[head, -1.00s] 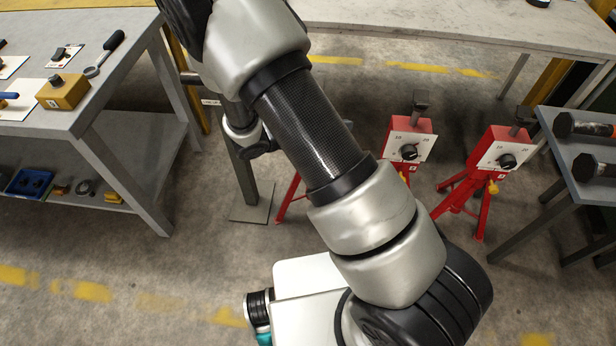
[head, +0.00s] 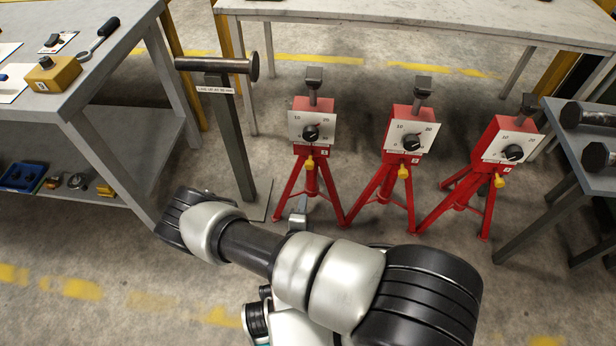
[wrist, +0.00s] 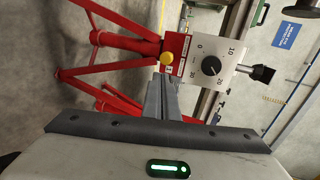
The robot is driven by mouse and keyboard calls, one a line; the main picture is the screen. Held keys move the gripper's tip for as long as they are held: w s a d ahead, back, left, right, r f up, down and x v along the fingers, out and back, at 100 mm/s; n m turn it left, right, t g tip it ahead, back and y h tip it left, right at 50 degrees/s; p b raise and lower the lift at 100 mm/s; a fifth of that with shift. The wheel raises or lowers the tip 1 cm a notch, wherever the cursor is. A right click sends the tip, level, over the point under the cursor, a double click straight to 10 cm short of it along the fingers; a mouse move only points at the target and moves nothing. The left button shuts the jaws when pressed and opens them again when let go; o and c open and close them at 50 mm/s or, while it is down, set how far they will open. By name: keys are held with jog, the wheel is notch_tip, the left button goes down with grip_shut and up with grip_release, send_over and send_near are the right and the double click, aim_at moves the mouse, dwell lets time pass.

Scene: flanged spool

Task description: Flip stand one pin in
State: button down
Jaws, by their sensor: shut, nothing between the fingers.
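Stand one (head: 312,118), the leftmost red tripod stand, has a white dial plate with a black knob (head: 310,133) and a yellow pin knob (head: 309,163) below it. In the wrist view its dial plate (wrist: 222,52) appears sideways, with a yellow knob (wrist: 168,59) beside the red housing. My gripper (head: 300,204) is shut and empty, low in front of stand one. In the wrist view its closed fingertips (wrist: 160,82) are just below that yellow knob. I cannot tell if they touch it.
Two similar red stands (head: 408,130) (head: 512,140) stand to the right. A grey post with a horizontal flanged bar (head: 214,65) is to the left. A workbench (head: 120,50) is at left, a long table (head: 430,22) behind, and a rack with dark rollers (head: 570,150) at right.

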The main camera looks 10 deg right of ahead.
jog(key=b, duration=0.3)
send_near(309, 168)
jog(key=x, duration=0.4)
jog(key=shift+w+d+f, duration=0.15)
jog(key=shift+w+f, duration=0.05)
jog(key=shift+f, duration=0.2)
jog(key=shift+w+d, duration=0.2)
jog(key=shift+w, duration=0.55)
